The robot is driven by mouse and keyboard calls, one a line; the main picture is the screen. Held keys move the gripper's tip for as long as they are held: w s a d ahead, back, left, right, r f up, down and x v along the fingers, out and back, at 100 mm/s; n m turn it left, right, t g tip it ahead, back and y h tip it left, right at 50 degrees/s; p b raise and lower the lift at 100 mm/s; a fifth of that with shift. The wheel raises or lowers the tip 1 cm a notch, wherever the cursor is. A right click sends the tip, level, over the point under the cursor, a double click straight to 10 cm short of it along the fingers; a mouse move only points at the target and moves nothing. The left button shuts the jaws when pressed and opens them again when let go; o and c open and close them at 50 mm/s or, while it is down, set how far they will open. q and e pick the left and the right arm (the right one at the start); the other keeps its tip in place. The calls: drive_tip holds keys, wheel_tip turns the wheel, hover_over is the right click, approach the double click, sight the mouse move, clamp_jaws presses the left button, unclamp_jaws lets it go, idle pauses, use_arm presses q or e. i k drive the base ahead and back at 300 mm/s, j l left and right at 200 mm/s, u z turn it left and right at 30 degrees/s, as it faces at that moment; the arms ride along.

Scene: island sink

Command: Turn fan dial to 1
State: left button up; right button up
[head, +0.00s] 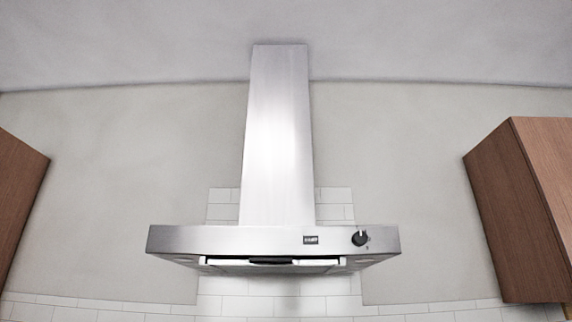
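The fan dial (359,239) is a small black round knob on the front face of the steel range hood (220,240), towards its right end. A light pointer mark shows near the top of the knob, and tiny markings sit to its right and below. They are too small to read. Neither of my grippers is in the head view.
A wooden wall cabinet (525,210) hangs at the right and another (18,190) at the left. The hood's tall chimney (277,140) rises to the ceiling. The space in front of the hood looks clear. White tiles (285,303) cover the wall below.

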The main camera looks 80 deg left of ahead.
sight(359, 238)
drive_tip(key=u, duration=0.45)
drive_tip(key=j+u, duration=0.1)
drive_tip(key=u, duration=0.75)
drive_tip(key=j+u, duration=0.1)
drive_tip(key=u, duration=1.25)
drive_tip(key=i+j, duration=0.05)
